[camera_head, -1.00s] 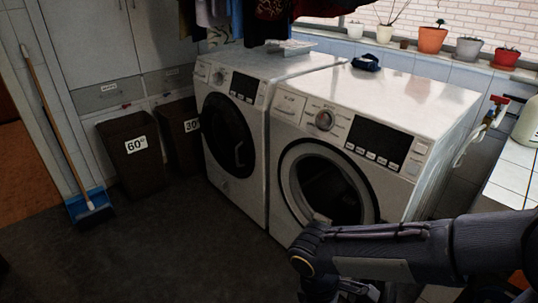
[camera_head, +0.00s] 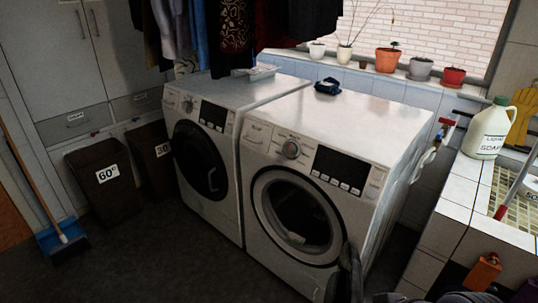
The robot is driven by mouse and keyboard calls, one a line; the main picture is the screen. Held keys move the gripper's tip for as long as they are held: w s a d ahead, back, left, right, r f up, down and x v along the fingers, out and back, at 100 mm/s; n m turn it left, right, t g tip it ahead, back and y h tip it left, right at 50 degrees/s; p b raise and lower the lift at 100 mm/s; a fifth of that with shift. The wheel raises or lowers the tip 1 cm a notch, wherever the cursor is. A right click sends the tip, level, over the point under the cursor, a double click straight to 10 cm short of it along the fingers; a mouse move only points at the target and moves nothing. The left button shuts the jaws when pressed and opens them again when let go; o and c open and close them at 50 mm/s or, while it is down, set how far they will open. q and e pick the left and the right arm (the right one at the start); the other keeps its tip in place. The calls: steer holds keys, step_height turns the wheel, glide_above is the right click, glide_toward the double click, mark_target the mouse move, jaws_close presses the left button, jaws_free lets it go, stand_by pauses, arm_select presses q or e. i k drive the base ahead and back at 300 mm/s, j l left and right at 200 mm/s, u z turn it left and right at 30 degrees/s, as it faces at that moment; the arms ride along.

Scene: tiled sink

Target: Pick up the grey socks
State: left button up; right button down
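I cannot surely make out grey socks. A small dark blue folded bundle (camera_head: 328,86) lies on top of the right washing machine (camera_head: 375,112), near its back edge. A small pale patch (camera_head: 296,237) shows at the lower part of that machine's round door opening; I cannot tell whether it is cloth. A dark part of my arm shows at the bottom edge, in front of this machine's lower right corner. No fingertips of either gripper are in view.
A left washing machine (camera_head: 205,165) stands beside it, with clothes (camera_head: 235,35) hanging above. Laundry bins (camera_head: 104,182) and a broom (camera_head: 35,195) are at left. Flowerpots (camera_head: 389,60) line the sill. A soap jug (camera_head: 489,130) stands on the tiled counter (camera_head: 455,190). Dark floor is clear at lower left.

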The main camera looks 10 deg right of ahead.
mark_target(291, 236)
steer(key=k+l+z, duration=0.1)
steer(key=l, duration=0.7)
steer(key=l+z, duration=0.15)
steer(key=l, duration=0.65)
